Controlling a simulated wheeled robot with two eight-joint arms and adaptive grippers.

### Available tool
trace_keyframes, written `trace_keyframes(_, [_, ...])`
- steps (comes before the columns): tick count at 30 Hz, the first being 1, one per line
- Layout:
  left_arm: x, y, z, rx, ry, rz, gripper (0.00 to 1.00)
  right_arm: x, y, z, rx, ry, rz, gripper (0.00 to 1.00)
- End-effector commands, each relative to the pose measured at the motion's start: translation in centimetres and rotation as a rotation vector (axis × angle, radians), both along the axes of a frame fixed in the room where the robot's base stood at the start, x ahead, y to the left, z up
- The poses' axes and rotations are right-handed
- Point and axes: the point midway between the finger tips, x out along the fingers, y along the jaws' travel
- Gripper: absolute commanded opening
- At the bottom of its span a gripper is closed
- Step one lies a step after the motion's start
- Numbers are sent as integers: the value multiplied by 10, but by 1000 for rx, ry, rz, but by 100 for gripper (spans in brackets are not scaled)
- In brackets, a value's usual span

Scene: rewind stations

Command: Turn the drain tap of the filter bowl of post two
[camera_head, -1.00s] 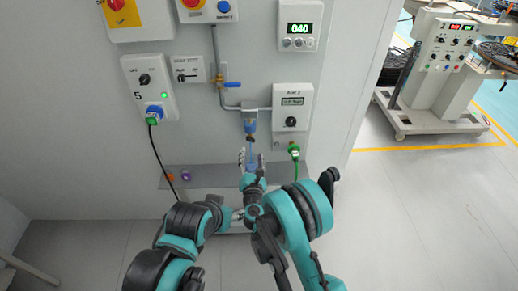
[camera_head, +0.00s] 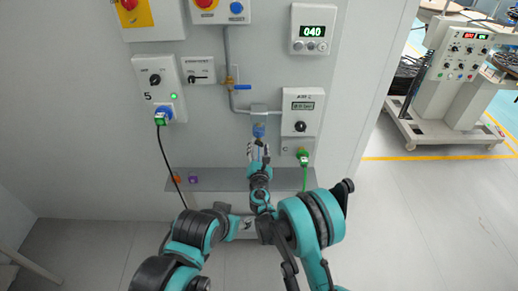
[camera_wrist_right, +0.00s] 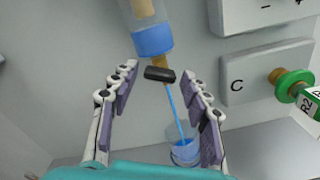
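The filter bowl (camera_wrist_right: 152,38) hangs from the wall pipe, clear with a blue lower collar; it also shows in the head view (camera_head: 259,130). Its black drain tap (camera_wrist_right: 160,74) lies nearly crosswise under the collar. A thin blue stream (camera_wrist_right: 174,108) runs from below the tap to a clear cup (camera_wrist_right: 186,150) with blue in it. My right gripper (camera_wrist_right: 162,82) is open, with one finger on each side of the tap and visible gaps; it shows just under the bowl in the head view (camera_head: 258,146). My left gripper (camera_head: 243,224) is low and mostly hidden among arm links.
A grey shelf (camera_head: 222,182) runs along the wall below. A blue-handled valve (camera_head: 240,87) sits on the pipe above left. A box with a dial (camera_head: 301,112) and a green connector (camera_head: 303,157) is close on the right.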

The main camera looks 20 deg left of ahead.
Motion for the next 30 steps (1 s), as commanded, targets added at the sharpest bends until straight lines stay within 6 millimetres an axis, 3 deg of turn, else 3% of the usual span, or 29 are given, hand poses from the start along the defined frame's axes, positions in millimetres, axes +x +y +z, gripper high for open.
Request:
trace_keyframes(1, [0,0,0,0,0,0,53,0,0,0,0,0,0,27])
trace_keyframes(4, [0,0,0,0,0,0,53,0,0,0,0,0,0,4])
trace_keyframes(17, [0,0,0,0,0,0,53,0,0,0,61,17,0,4])
trace_keyframes(30, [0,0,0,0,0,0,53,0,0,0,396,114,-1,4])
